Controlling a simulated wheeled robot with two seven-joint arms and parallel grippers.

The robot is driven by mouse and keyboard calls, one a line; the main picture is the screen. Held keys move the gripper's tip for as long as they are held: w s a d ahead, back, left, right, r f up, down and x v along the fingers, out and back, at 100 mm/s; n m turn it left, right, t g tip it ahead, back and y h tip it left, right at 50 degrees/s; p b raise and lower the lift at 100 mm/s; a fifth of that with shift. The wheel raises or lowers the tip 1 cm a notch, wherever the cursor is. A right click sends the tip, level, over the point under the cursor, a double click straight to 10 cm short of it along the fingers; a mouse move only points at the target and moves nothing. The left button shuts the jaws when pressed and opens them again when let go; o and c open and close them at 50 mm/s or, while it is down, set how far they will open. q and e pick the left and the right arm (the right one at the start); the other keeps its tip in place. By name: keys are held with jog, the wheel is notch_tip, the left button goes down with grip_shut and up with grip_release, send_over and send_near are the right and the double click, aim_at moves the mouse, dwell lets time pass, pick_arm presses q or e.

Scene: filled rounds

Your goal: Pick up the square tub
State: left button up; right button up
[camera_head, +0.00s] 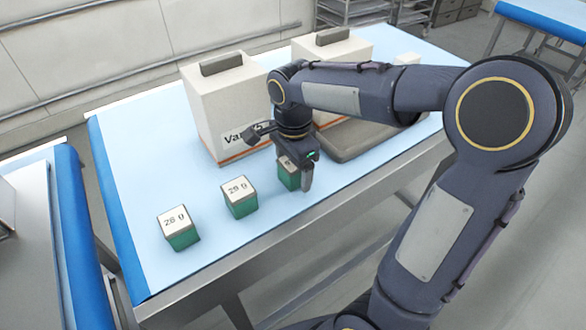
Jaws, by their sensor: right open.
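Three small square tubs with white tops and green lower parts stand in a slanting row on the light blue table (140,185). They are the left tub (180,229), the middle tub (239,197) and the right tub (288,175). The left and middle tubs have "28 g" on top. My right gripper (282,158) is open, pointing down at the right tub, with one finger to its left and one in front of its right side. The gripper partly hides this tub's top; I cannot tell whether they touch. My left gripper is out of view.
Two large white boxes with grey handles, a left one (222,95) and a right one (340,47), stand behind the tubs. A grey-brown tray (352,146) lies right of the gripper, partly under my arm. The table's left end is clear.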

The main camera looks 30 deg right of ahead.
jog(key=shift+f, duration=0.3)
jog(key=c, duration=1.1)
